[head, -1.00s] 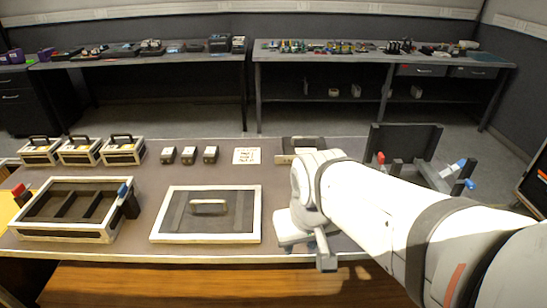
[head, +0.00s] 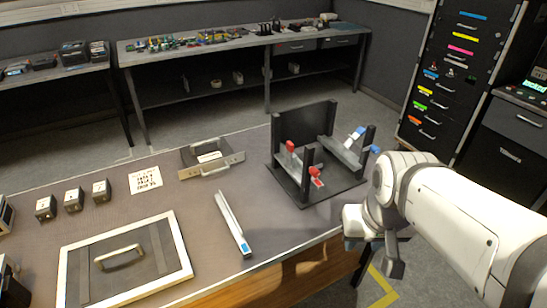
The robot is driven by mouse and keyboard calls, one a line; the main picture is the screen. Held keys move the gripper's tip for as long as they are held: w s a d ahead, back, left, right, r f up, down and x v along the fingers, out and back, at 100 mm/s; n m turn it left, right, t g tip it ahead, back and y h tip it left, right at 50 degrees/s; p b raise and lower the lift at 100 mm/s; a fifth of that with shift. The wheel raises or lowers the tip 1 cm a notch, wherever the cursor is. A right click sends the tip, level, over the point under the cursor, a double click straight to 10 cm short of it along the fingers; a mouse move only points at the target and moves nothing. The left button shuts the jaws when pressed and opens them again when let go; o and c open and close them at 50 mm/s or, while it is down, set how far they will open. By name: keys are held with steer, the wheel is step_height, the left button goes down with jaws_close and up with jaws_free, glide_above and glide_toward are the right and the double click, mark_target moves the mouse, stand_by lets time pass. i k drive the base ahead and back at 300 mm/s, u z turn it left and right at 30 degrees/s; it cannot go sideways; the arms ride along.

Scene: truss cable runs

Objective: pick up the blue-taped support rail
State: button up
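A pale, narrow support rail (head: 230,220) lies flat on the table in the head view, between the framed lid and the black stand. Its near end carries a blue tape patch (head: 245,250). My gripper (head: 378,262) is at the lower right, past the table's front right edge, well apart from the rail and holding nothing that I can see. My arm hides part of it, and the finger gap is unclear. The black stand (head: 322,190) has red parts (head: 290,147) on its left and blue parts (head: 358,133) on its right.
A framed lid with a handle (head: 122,258) lies left of the rail. A metal tray-like part (head: 212,160) sits behind it. Several small dark blocks (head: 73,200) and a printed sheet (head: 145,180) are at the left. A drawer cabinet (head: 450,75) stands at the right. The table around the rail is clear.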

mark_target(238, 234)
steer(key=z, duration=1.6)
steer(key=k, duration=1.9)
steer(key=u, duration=1.4)
steer(key=i, duration=1)
steer(key=u, duration=0.1)
